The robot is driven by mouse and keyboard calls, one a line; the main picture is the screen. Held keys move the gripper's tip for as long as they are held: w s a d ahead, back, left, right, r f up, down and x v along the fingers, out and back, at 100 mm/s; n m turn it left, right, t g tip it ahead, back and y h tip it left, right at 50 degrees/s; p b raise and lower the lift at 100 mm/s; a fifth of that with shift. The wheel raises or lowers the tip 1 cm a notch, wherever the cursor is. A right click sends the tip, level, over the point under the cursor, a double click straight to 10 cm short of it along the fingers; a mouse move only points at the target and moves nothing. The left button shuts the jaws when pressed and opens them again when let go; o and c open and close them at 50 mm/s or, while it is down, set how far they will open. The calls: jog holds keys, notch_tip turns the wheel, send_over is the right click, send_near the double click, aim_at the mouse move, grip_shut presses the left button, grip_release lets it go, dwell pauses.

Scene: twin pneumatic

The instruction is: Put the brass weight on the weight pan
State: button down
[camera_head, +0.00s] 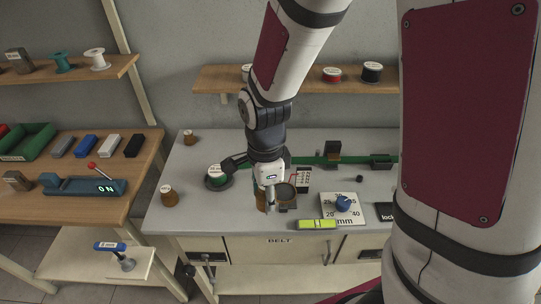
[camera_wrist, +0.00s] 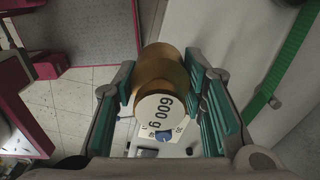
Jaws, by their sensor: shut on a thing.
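A brass weight (camera_wrist: 160,68) with a round white face reading 600 g sits between the teal-padded fingers of my gripper (camera_wrist: 160,92) in the wrist view. The gripper is shut on it. In the head view my gripper (camera_head: 269,203) hangs over the front middle of the grey bench, and a brown side of the weight shows beside it (camera_head: 261,197). I cannot tell the height gap between weight and dish.
A scale card with a red pointer (camera_head: 303,178) stands behind the dish. Two brown weights (camera_head: 169,196) (camera_head: 189,137) and a labelled spool (camera_head: 216,175) stand left.

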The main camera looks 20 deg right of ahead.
send_over(285, 192)
jog(key=shift+s+a+f, duration=0.1)
jog(key=shift+f, duration=0.25)
jog(key=shift+f+p, duration=0.55)
jog(key=shift+f, duration=1.2)
jog(key=shift+f, duration=0.1)
